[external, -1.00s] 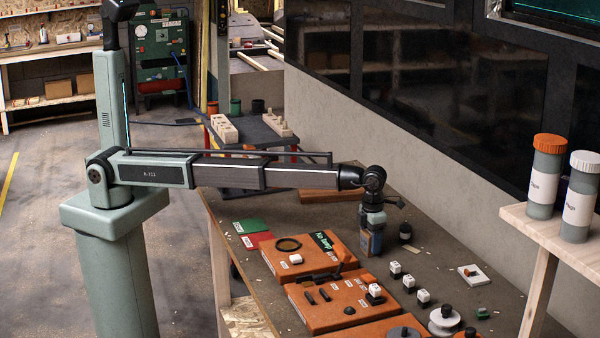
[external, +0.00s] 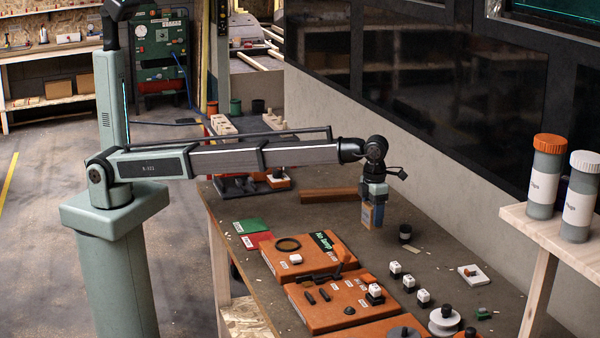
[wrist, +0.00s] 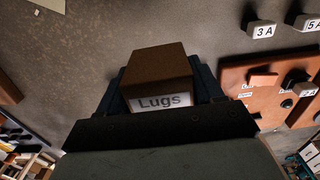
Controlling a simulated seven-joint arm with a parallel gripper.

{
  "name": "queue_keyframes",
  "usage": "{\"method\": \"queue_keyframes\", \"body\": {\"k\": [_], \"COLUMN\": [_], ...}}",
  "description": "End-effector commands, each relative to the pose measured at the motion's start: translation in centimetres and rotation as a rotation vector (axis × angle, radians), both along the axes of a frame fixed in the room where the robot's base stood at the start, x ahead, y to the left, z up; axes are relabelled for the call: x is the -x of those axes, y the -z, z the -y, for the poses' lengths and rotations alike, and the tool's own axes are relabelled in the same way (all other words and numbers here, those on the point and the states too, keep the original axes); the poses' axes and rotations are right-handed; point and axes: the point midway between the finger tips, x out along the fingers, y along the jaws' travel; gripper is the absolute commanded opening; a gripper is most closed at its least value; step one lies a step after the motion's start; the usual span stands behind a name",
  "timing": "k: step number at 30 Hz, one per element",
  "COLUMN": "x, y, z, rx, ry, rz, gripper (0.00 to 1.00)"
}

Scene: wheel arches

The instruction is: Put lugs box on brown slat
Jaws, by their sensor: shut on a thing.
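The lugs box (wrist: 158,75) is a small brown box with a white label reading "Lugs". My gripper (wrist: 160,92) is shut on it, with one dark finger on each side. In the external view the box (external: 367,216) hangs upright in my gripper (external: 373,218), above the far part of the workbench. The brown slat (external: 330,195) lies flat at the bench's far end, left of and behind the box. The box appears apart from the slat.
Orange boards (external: 305,255) with small parts cover the near left of the bench. A dark round knob (external: 405,233) stands just right of my gripper. Several white-topped blocks (external: 409,281) stand nearer. A grey wall borders the bench's right side.

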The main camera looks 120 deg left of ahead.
Motion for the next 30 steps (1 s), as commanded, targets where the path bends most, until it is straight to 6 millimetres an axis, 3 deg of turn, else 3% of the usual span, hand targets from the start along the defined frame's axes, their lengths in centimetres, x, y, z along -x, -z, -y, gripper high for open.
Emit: {"method": "queue_keyframes", "body": {"k": [5,10,20,30], "x": [0.0,0.6,4.8,12.5], "y": [-0.7,-0.8,-1.9,-3.1], "z": [-0.4,-3.7,-16.5,-28.4], "rx": [0.0,-0.001,-0.004,-0.01], "ry": [-0.004,-0.041,-0.187,-0.343], "rz": [0.0,0.001,0.015,0.031], "gripper": [0.32,0.32,0.32,0.32]}}
